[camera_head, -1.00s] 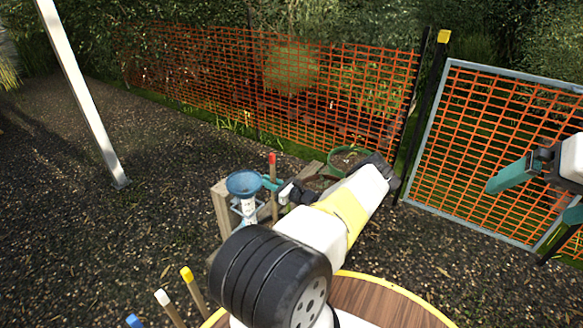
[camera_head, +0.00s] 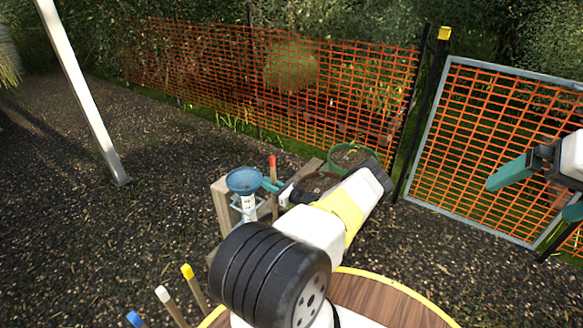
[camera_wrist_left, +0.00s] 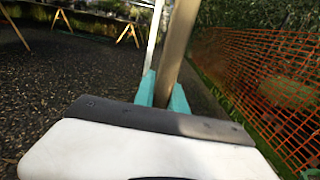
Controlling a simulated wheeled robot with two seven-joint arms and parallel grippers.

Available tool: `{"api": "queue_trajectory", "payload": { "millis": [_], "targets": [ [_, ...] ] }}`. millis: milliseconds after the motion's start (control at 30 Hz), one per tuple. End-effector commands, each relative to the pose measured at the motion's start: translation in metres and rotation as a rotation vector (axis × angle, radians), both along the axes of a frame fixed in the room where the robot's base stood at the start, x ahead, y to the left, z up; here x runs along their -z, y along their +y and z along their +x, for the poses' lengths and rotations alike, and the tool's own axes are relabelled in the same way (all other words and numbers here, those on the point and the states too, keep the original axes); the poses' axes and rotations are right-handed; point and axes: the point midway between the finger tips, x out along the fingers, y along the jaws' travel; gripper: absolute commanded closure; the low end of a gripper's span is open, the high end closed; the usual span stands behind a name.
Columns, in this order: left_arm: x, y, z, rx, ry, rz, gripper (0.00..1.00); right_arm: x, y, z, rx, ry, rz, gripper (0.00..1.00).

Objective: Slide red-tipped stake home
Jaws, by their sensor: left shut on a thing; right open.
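The red-tipped stake (camera_head: 273,205) stands roughly upright beside a blue funnel, its red tip (camera_head: 272,161) uppermost. My left gripper (camera_head: 271,186) is shut on it just below the red tip. In the left wrist view the stake's wooden shaft (camera_wrist_left: 176,50) rises between the teal fingers. The stake's lower end is hidden behind my left arm, so I cannot tell what it sits in. My right gripper (camera_head: 530,200) is open and empty at the right edge, in front of the mesh gate.
The blue funnel (camera_head: 243,180) on a clear tube stands close left of the stake, by a wooden post (camera_head: 220,207). Yellow-, white- and blue-tipped stakes (camera_head: 194,288) stand at the lower left. A round wooden top (camera_head: 375,297) lies in front. Orange mesh fence (camera_head: 290,80) runs behind.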

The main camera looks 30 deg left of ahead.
Motion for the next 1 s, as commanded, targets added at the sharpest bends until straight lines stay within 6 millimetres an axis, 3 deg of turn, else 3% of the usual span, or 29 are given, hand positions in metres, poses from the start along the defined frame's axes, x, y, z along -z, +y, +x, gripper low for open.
{"api": "queue_trajectory", "payload": {
  "millis": [433, 1000],
  "targets": [
    [0.018, 0.000, -0.001, -0.001, 0.000, -0.001, 1.00, 0.000, 0.000, 0.000, 0.000, 0.000, 0.000, 0.00],
    [0.024, 0.000, 0.000, -0.001, 0.000, -0.001, 1.00, 0.000, 0.000, 0.000, 0.000, 0.000, 0.000, 0.00]
  ]
}}
